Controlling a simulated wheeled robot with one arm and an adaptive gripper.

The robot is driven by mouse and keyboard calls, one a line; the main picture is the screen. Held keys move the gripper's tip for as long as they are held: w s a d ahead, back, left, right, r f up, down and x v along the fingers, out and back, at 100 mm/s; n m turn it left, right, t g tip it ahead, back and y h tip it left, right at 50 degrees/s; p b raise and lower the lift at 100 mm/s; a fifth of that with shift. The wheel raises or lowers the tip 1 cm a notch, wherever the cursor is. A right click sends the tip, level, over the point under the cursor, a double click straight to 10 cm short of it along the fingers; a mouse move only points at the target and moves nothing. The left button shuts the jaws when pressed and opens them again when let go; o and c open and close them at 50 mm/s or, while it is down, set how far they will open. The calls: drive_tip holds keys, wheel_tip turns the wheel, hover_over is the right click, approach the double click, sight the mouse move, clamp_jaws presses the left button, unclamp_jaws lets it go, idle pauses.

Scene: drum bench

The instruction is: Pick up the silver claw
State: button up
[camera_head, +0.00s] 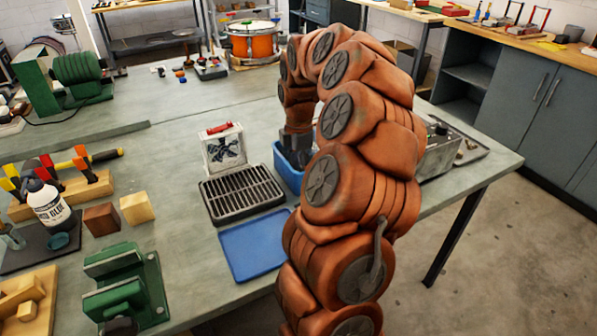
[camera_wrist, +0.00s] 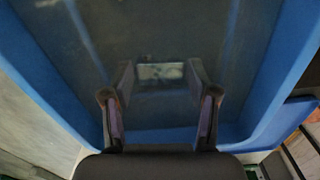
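My gripper (camera_wrist: 160,80) reaches down into a blue bin (camera_wrist: 262,85) in the wrist view. Its two fingers are spread apart. A small shiny silvery piece (camera_wrist: 160,72) shows between the fingertips, at the bin's dark floor. It is blurred, so I cannot tell for sure that it is the silver claw, or whether a finger touches it. In the head view, the blue bin (camera_head: 287,172) stands near the bench's right side, and my arm hides much of it and the fingertips.
A black slotted tray (camera_head: 241,192), a white box with a red handle (camera_head: 224,149) and a flat blue mat (camera_head: 253,245) lie left of the bin. A metal box (camera_head: 440,152) stands right, behind my arm. An orange drum (camera_head: 254,42) is at the back.

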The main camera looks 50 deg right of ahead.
drive_tip(key=c, duration=0.7)
drive_tip(key=shift+c, duration=0.2)
